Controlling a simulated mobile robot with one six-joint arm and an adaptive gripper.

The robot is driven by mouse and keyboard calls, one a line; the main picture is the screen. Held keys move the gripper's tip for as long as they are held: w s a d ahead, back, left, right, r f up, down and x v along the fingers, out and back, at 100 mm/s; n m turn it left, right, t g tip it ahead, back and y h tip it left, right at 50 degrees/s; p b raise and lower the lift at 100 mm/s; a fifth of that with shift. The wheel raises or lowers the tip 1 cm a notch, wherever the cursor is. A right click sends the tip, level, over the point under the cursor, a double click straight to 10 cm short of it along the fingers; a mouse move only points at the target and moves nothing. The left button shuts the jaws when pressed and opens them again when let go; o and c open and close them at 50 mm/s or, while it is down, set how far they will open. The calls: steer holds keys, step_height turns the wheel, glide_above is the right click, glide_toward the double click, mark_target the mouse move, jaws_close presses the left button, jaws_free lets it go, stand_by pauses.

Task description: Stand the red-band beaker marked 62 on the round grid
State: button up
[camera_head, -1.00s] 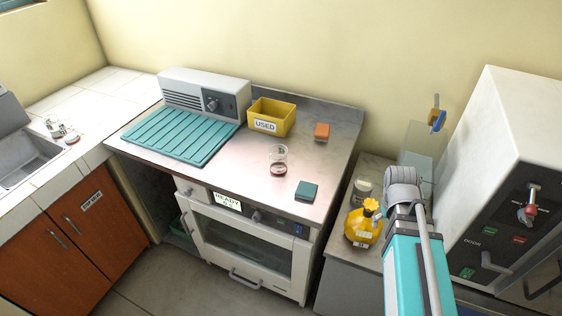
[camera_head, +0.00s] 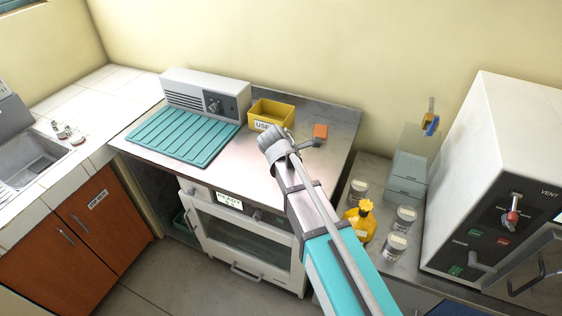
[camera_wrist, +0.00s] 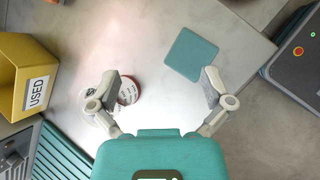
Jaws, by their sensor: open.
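A clear beaker with a dark red band (camera_wrist: 128,92) stands on the steel worktop. In the wrist view it shows beside and partly behind the left finger, and its number is not readable. My gripper (camera_wrist: 160,84) is open, with the beaker near its left finger and bare steel between the fingers. In the head view my arm now covers the beaker. I cannot make out a round grid in either view.
A teal square pad (camera_wrist: 191,54) lies near the right finger. A ribbed teal mat (camera_head: 183,136) is left. Several jars and a yellow bottle (camera_head: 360,220) stand right.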

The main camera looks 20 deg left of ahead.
steer(key=s+a+r+n+t+p, duration=0.1)
steer(key=a+r+n, duration=0.1)
steer(key=a, duration=0.5)
steer(key=s+a+r+n+t, duration=0.1)
steer(key=a+r+n, duration=0.1)
steer(key=a+n, duration=0.3)
steer(key=shift+s+a+r+n+p, duration=0.2)
steer(key=shift+a+r+n+p, duration=0.15)
steer(key=shift+a, duration=0.55)
steer(key=shift+f, duration=0.2)
steer(key=b+x, duration=0.6)
steer(key=x, duration=0.2)
steer(key=shift+w, duration=0.4)
steer(key=shift+f, duration=0.1)
steer(key=b+x, duration=0.3)
steer(key=shift+w+a+f, duration=0.2)
steer(key=shift+f, duration=0.2)
steer(key=shift+w+d+f+b, duration=0.25)
steer(key=shift+w+f+b, duration=0.15)
steer(key=shift+w, duration=0.15)
